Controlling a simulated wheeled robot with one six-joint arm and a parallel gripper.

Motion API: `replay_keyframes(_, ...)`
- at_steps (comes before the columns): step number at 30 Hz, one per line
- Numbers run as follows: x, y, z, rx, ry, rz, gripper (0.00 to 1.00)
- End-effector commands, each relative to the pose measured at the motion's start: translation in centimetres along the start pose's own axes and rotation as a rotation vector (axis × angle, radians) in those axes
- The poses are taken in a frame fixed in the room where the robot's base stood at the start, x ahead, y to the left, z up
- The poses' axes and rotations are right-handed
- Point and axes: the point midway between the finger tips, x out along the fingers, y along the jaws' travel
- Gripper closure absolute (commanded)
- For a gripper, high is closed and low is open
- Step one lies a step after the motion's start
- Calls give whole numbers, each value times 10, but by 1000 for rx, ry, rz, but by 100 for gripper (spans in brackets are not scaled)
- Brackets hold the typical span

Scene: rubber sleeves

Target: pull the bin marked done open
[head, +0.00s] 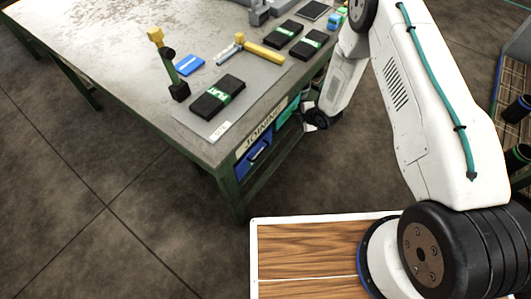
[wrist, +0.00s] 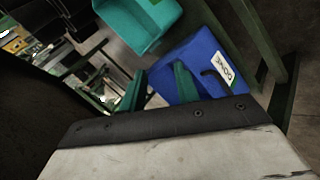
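The blue bin marked DONE (wrist: 186,62) shows in the wrist view, with a white label (wrist: 227,69) and a dark handle (wrist: 213,79). In the head view the blue bin (head: 250,163) hangs under the front edge of the workbench (head: 120,65). My gripper (wrist: 158,82) has two green fingers spread apart with nothing visible between them. Its right finger overlaps the blue bin in the wrist view; I cannot tell whether it touches. In the head view my gripper (head: 310,121) is right of the blue bin, by the teal bin, its fingers unclear.
A teal bin (wrist: 138,22) is beside the blue one. Green bench legs (head: 235,195) stand near the bins. Black blocks (head: 217,97), a yellow-handled tool (head: 263,52) and a blue item (head: 190,65) lie on the bench. The floor (head: 110,210) in front is clear.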

Motion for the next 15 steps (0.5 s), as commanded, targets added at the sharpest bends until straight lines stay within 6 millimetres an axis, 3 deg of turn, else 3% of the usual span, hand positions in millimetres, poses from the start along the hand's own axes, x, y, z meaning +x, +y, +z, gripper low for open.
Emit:
replay_keyframes(1,19,-26,-9,-66,57,42,69)
replay_keyframes(6,52,-90,-44,-283,228,248,69)
replay_keyframes(10,57,-132,-66,-388,310,395,69)
replay_keyframes(15,52,-164,-82,-454,358,520,69)
